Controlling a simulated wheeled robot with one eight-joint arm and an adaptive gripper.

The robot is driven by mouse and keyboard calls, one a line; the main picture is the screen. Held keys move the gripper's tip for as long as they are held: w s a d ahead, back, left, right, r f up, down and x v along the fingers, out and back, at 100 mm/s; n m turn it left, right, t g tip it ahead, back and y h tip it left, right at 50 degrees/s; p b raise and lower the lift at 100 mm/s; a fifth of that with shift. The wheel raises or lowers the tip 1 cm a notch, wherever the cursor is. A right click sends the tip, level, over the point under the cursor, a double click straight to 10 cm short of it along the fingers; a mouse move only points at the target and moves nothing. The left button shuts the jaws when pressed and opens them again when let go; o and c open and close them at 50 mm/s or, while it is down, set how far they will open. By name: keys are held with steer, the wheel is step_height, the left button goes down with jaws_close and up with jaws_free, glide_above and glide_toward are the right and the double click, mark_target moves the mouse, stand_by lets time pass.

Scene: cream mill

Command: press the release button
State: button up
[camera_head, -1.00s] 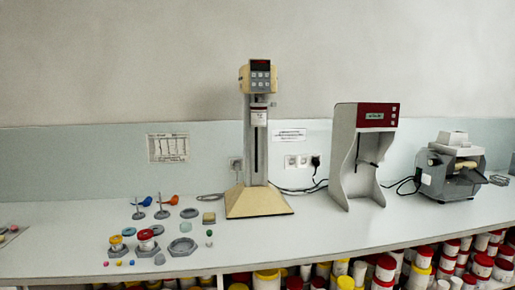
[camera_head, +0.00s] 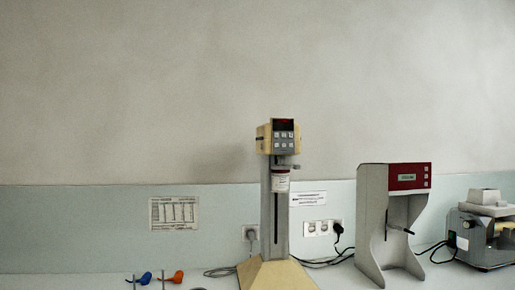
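I cannot tell which control is the release button. A cream and grey stand machine (camera_head: 275,215) stands near the middle of the counter, with a dark keypad (camera_head: 284,140) of pale buttons on its head. A white and red jar-like part (camera_head: 281,180) sits under that head. A grey machine (camera_head: 372,225) with a red top panel (camera_head: 410,176) stands to its right. The red panel has a small display and a column of small buttons at its right side. My gripper is not in view.
A boxy grey mill-like machine (camera_head: 483,235) stands at the far right, cut by the picture edge. Blue (camera_head: 146,278) and orange (camera_head: 178,276) items show at the lower left. Cables run to wall sockets (camera_head: 322,227). A printed sheet (camera_head: 174,213) hangs on the wall panel.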

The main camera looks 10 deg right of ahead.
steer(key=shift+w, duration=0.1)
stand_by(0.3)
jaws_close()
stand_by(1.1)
